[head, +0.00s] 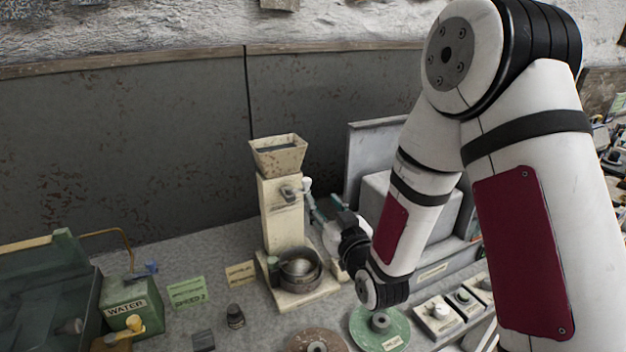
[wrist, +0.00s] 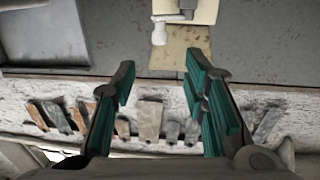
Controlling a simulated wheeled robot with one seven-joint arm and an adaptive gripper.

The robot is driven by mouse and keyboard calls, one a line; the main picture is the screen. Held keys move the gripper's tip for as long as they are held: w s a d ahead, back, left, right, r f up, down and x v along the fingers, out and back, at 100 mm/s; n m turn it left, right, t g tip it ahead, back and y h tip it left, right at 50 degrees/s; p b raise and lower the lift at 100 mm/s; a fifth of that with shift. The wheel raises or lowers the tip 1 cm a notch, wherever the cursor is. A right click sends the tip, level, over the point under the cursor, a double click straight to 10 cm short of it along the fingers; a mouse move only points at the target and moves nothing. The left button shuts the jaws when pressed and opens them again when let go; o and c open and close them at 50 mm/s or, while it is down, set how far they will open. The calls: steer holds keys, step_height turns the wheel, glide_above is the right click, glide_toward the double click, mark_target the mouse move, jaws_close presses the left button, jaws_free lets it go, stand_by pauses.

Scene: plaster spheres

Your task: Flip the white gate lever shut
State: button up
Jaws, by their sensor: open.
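The white gate lever (head: 307,185) sticks out at the right side of a cream dispenser column (head: 283,215), below its hopper (head: 279,157). In the wrist view the lever (wrist: 159,31) shows as a short white arm with a rounded end, beside the tan hopper (wrist: 182,48). My gripper (head: 315,204) is close to the right of the column in the head view, its teal fingers near the lever. In the wrist view my gripper (wrist: 161,70) is open and empty, and the lever's end lies beyond the gap between the fingertips. I cannot tell whether a finger touches it.
A dark round pan (head: 300,270) sits at the column's foot. A green disc (head: 380,328) and switch boxes (head: 437,314) lie at the front right. A green water box (head: 128,306) stands left. A grey panel (head: 356,165) rises behind my arm.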

mark_target(308, 182)
steer(key=x, duration=1.2)
steer(key=shift+w+a, duration=0.1)
steer(key=shift+w, duration=0.2)
jaws_close()
